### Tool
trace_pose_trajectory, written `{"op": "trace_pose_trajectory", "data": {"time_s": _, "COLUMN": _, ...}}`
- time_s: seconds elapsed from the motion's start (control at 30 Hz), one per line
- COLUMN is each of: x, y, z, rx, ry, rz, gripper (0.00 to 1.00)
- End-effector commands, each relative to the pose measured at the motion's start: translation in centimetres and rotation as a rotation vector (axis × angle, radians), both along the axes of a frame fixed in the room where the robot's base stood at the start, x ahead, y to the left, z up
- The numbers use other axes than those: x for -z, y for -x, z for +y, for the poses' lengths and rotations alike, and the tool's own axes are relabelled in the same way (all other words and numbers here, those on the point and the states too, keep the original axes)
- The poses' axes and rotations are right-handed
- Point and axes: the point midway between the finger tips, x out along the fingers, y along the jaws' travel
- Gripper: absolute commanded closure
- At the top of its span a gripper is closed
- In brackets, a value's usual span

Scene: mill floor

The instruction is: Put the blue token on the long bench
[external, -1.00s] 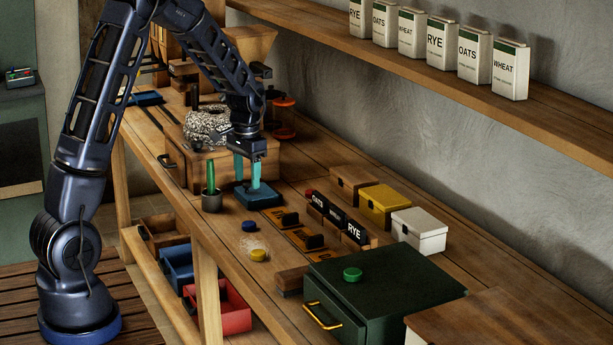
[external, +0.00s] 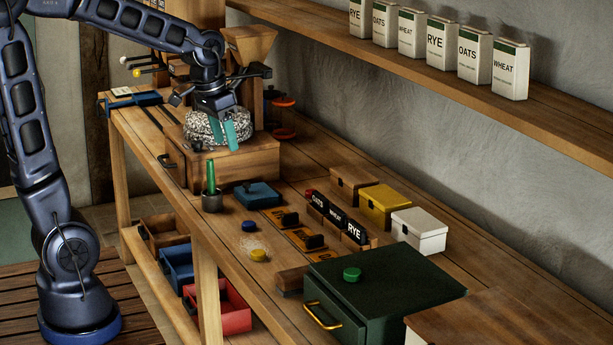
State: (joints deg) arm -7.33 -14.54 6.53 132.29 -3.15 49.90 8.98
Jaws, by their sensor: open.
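The blue token (external: 249,226) is a small flat disc lying on the long wooden bench (external: 318,187), near its front edge. My gripper (external: 223,147) has teal fingers, which are apart with nothing visible between them. It is above the wooden drawer box (external: 247,165), in front of the grey millstone (external: 203,127), well behind and above the blue token. I cannot tell whether the fingers touch the stone or the box.
A yellow token (external: 258,254) lies near the blue one, and a green token (external: 352,274) on the green cabinet (external: 395,285). Several small boxes line the wall side.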

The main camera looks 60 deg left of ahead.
Motion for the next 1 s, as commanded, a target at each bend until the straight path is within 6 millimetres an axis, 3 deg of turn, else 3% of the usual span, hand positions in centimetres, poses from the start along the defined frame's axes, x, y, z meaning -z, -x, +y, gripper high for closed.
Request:
{"op": "trace_pose_trajectory", "data": {"time_s": 0.3, "x": -2.9, "y": 7.3, "z": -5.2, "rx": 0.055, "ry": -0.018, "rz": -0.082, "gripper": 0.46}}
{"op": "trace_pose_trajectory", "data": {"time_s": 0.6, "x": -3.6, "y": 13.8, "z": -8.3, "rx": 0.094, "ry": -0.04, "rz": -0.15, "gripper": 0.46}}
{"op": "trace_pose_trajectory", "data": {"time_s": 0.8, "x": -3.4, "y": 16.1, "z": -9.2, "rx": 0.105, "ry": -0.05, "rz": -0.173, "gripper": 0.46}}
{"op": "trace_pose_trajectory", "data": {"time_s": 1.0, "x": -3.3, "y": 16.5, "z": -9.3, "rx": 0.106, "ry": -0.052, "rz": -0.176, "gripper": 0.46}}
